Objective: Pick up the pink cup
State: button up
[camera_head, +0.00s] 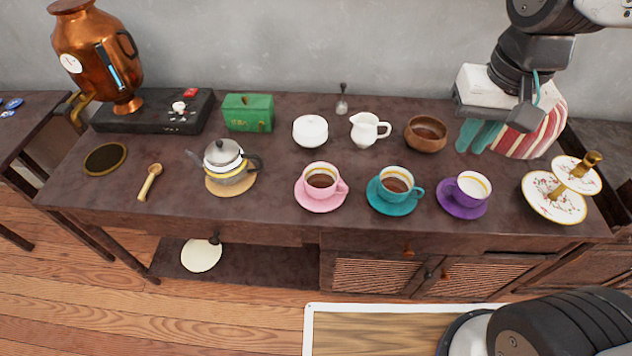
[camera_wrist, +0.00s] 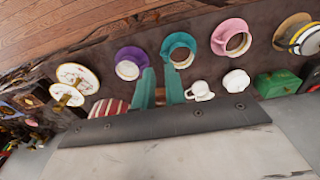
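The pink cup (camera_head: 338,186) holds brown liquid and stands upright on a pink saucer (camera_head: 318,208), in the front middle of the dark table. It also shows in the wrist view (camera_wrist: 236,27), upper right. My gripper (camera_head: 477,137), with two teal fingers, is over the table's right part, right of the wooden bowl and well away from the pink cup. In the wrist view my gripper (camera_wrist: 159,84) has a gap between its fingers, with no cup in it.
A teal cup (camera_head: 396,174) and a purple cup (camera_head: 455,190) stand right of the pink cup; a teapot (camera_head: 222,155) stands left. Behind are a white pot (camera_head: 310,130), a creamer (camera_head: 364,130) and the wooden bowl (camera_head: 426,142). A tiered stand (camera_head: 545,205) is far right.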

jog(key=w+a+f, duration=0.5)
jog(key=w, duration=0.1)
jog(key=m, duration=0.1)
send_over(347, 188)
notch_tip(347, 188, down, 14)
jog(key=shift+g, duration=0.4)
notch_tip(347, 188, down, 8)
jog(key=shift+w+r, duration=0.1)
grip_shut()
jog(key=shift+r, duration=0.1)
